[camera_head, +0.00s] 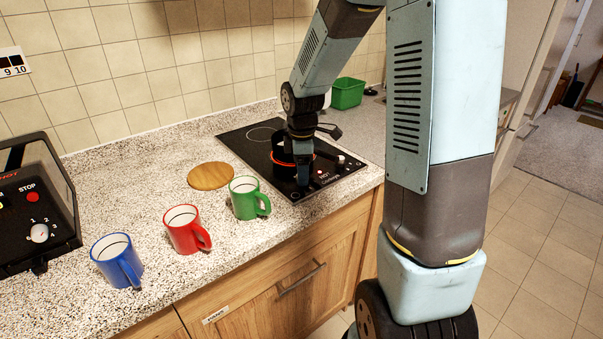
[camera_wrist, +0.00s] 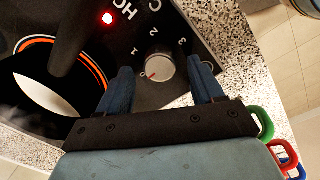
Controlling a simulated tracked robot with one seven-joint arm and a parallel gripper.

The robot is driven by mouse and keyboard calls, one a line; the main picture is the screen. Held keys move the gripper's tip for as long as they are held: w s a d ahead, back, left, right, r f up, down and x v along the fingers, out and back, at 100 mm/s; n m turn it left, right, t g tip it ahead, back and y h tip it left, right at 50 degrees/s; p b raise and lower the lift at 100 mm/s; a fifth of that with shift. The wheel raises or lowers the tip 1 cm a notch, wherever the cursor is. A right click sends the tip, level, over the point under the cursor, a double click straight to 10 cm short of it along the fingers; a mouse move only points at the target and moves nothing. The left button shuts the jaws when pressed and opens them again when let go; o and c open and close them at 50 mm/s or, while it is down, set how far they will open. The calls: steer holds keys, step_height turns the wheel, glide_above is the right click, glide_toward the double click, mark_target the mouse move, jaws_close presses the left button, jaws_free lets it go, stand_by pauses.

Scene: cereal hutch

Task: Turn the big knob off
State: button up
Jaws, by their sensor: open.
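The big knob (camera_wrist: 160,66) is a round silver dial on the black cooktop (camera_head: 258,141), with figures printed around it. Its red mark points to the lower left in the wrist view, toward what looks like the 0. My gripper (camera_wrist: 161,72) is open, with one blue finger on each side of the knob and gaps to both sides. In the head view my gripper (camera_head: 303,177) points down over the cooktop's front edge and hides the knob. A red light (camera_wrist: 107,17) glows on the panel beside the word HOT.
A pot (camera_wrist: 38,98) stands on an orange-glowing ring close to my gripper. Green (camera_head: 245,198), red (camera_head: 184,229) and blue (camera_head: 115,261) mugs stand on the counter. A wooden disc (camera_head: 211,176) lies behind them. A smaller pale knob (camera_head: 341,159) is at the cooktop's right.

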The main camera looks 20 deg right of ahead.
step_height(320, 180, up, 12)
steer(key=shift+s+r, duration=0.2)
steer(key=shift+s, duration=0.1)
steer(key=shift+s, duration=0.1)
stand_by(0.4)
steer(key=s+r+m+t, duration=0.2)
steer(key=s+r+m, duration=0.2)
steer(key=s+m, duration=0.3)
steer(key=s+d+r+m+t, duration=0.1)
steer(key=s+r+m+t, duration=0.2)
steer(key=s+m, duration=0.5)
steer(key=s+r, duration=0.1)
steer(key=s, duration=0.6)
steer(key=shift+s+d+m, duration=0.15)
steer(key=shift+s+m, duration=0.15)
